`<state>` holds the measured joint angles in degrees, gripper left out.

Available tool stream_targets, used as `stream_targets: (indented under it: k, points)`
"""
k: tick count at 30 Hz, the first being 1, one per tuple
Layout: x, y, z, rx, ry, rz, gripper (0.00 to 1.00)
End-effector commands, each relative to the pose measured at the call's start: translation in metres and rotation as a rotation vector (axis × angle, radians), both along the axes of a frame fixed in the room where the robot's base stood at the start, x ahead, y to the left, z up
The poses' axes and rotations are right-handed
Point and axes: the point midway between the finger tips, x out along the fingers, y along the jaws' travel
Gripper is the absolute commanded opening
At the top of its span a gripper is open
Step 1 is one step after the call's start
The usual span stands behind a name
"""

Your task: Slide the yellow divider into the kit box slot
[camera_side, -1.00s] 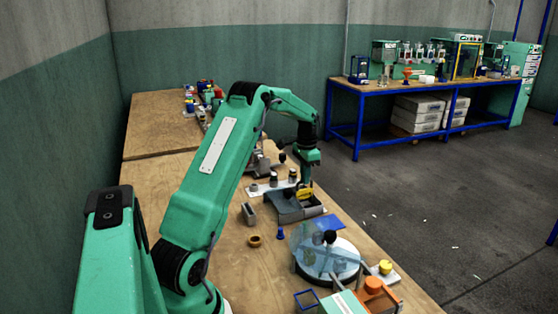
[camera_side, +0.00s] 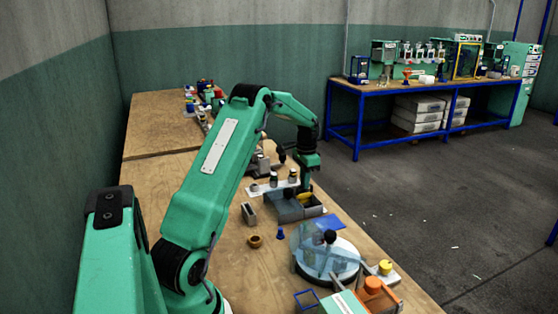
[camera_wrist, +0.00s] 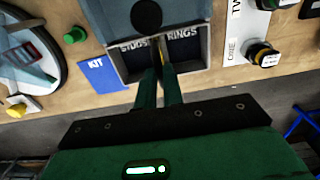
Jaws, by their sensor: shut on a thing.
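The yellow divider (camera_side: 306,198) is at the kit box in the side view, with its lower part hidden by the box wall. In the wrist view the divider (camera_wrist: 159,52) is a thin yellow strip, seen nearly edge-on between my fingers. The grey kit box (camera_side: 287,214) stands on the bench; in the wrist view its open compartments (camera_wrist: 127,76) lie on both sides of the divider. My gripper (camera_wrist: 161,70) is shut on the divider, with its fingertips at the box. I cannot tell how deep the divider sits in the slot.
A blue KIT card (camera_wrist: 100,73) lies beside the box. A round fixture with a clear shield (camera_side: 328,262) stands nearer the camera. A white strip with dark-capped pieces (camera_side: 272,186) is behind the box. A small blue cone (camera_side: 281,233) and brown ring (camera_side: 255,241) stand on the bench.

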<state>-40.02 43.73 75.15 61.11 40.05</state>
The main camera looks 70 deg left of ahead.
Motion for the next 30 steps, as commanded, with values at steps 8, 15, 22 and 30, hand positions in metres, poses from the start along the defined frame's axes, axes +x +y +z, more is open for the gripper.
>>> stream_targets:
  k: [8,15,22,30]
  points:
    - [0.0,0.0,-0.005,0.0,0.0,0.0,0.0]
    - [0.0,0.0,-0.005,0.0,0.0,0.0,0.34]
    - [0.0,0.0,-0.004,0.0,0.0,0.0,0.34]
    - [0.0,0.0,0.013,0.001,-0.001,0.0,0.34]
